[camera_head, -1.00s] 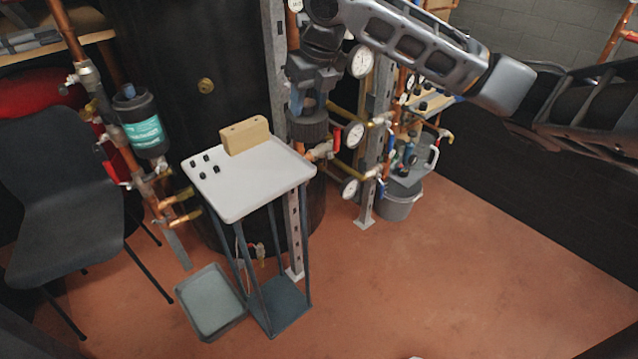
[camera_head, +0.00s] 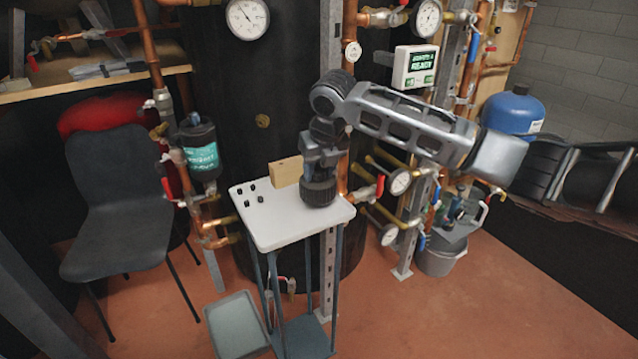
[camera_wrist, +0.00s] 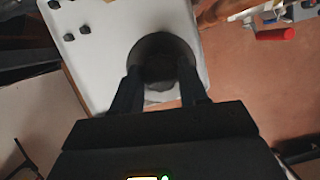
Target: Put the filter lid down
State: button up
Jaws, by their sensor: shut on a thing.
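The filter lid (camera_head: 319,193) is a dark, round, ribbed cap. My gripper (camera_head: 321,172) points down and is shut on it. The lid is at the right part of the small white tabletop (camera_head: 275,232), at or just above its surface; I cannot tell if it touches. In the wrist view the lid (camera_wrist: 163,50) shows as a dark disc between the two fingers of my gripper (camera_wrist: 160,82), with white tabletop around it. The black filter canister (camera_head: 199,152) with a teal label is on the pipes left of the table.
A tan block (camera_head: 285,172) stands at the tabletop's back edge, just left of the lid. Several small black pieces (camera_head: 254,194) are at the tabletop's left. A grey tray (camera_head: 236,325) lies on the floor. Pipes and gauges (camera_head: 400,181) are close on the right. The tabletop's front is clear.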

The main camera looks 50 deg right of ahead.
aim_at(320, 180)
jog(key=shift+f, duration=2)
jog(key=shift+f, duration=0.1)
jog(key=o, duration=1.2)
jog(key=shift+c, duration=0.2)
jog(key=v, duration=1.2)
jog(key=shift+p, duration=0.3)
